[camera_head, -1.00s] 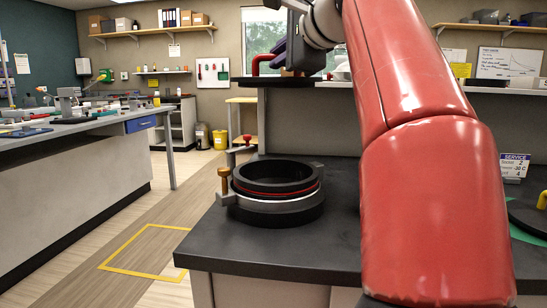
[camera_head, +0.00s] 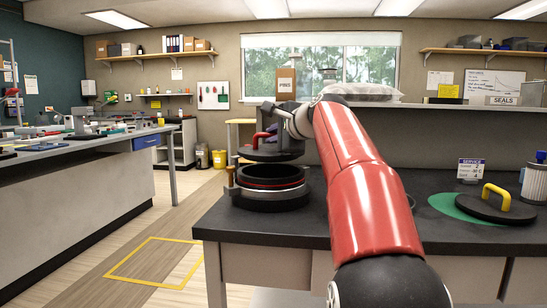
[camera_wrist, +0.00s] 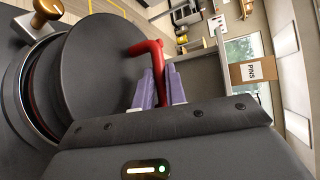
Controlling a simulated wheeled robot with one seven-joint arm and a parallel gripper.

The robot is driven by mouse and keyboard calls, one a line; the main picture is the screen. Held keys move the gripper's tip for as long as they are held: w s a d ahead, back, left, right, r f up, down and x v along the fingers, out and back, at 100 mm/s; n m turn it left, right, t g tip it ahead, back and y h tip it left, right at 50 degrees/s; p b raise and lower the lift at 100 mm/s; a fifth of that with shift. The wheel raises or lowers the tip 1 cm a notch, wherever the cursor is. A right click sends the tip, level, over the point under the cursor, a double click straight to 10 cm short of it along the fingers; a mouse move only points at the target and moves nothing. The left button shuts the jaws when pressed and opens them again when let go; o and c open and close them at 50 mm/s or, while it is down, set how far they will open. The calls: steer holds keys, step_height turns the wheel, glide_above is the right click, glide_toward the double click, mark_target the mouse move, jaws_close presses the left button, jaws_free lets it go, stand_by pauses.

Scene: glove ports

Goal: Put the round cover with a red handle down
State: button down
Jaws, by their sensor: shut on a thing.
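The round cover (camera_head: 266,155) is a dark disc with a red bar handle (camera_head: 258,138). My gripper (camera_head: 283,133) is shut on the red handle. In the wrist view the purple fingertips (camera_wrist: 160,85) close around the handle, and the dark cover (camera_wrist: 95,65) hangs beside them. The cover is held above the black round port (camera_head: 270,183), which has a red ring and a metal band. A gap shows between cover and port in the head view. My gripper hides the right part of the cover.
A second round cover with a yellow handle (camera_head: 492,198) lies on a green mat (camera_head: 445,204) at the right. A brass-coloured clamp knob (camera_wrist: 47,8) stands at the port's edge. A service sign (camera_head: 471,168) and a ribbed cylinder (camera_head: 536,184) stand behind. Dark bench top lies bare in front of the port.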

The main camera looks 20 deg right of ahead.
mark_target(274, 150)
steer(key=shift+f+b, duration=2)
steer(key=shift+b, duration=0.1)
steer(key=shift+f, duration=0.1)
steer(key=shift+f, duration=0.15)
steer(key=c, duration=1.4)
jaws_free()
steer(key=shift+c, duration=0.2)
steer(key=shift+r, duration=0.25)
steer(key=b+v, duration=0.1)
steer(key=v, duration=1.1)
steer(key=shift+s, duration=0.1)
